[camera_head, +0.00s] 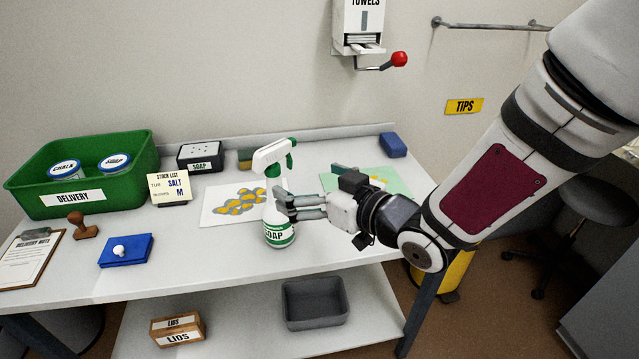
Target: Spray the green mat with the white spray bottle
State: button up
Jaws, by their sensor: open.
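My gripper (308,182) comes in from the right at the bottle's mid-height. Its jaws are open; the near finger overlaps the bottle's right side in the picture, and the far finger shows to the right, behind. I cannot tell whether the fingers touch the bottle. The green mat (400,184), with yellow patches, lies behind my gripper and is partly hidden by it.
A white mat (212,217) with yellow-grey spots lies left of the bottle. A green delivery crate (125,194), stamp (82,226) and blue pad (125,262) occupy the left.

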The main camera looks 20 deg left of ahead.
jog(key=shift+b+x, duration=0.55)
jog(key=shift+x, duration=3.7)
jog(key=shift+w, duration=0.1)
jog(key=shift+c, duration=0.2)
jog(key=c, duration=1.6)
jog(key=o, duration=1.6)
jog(key=shift+o, duration=0.2)
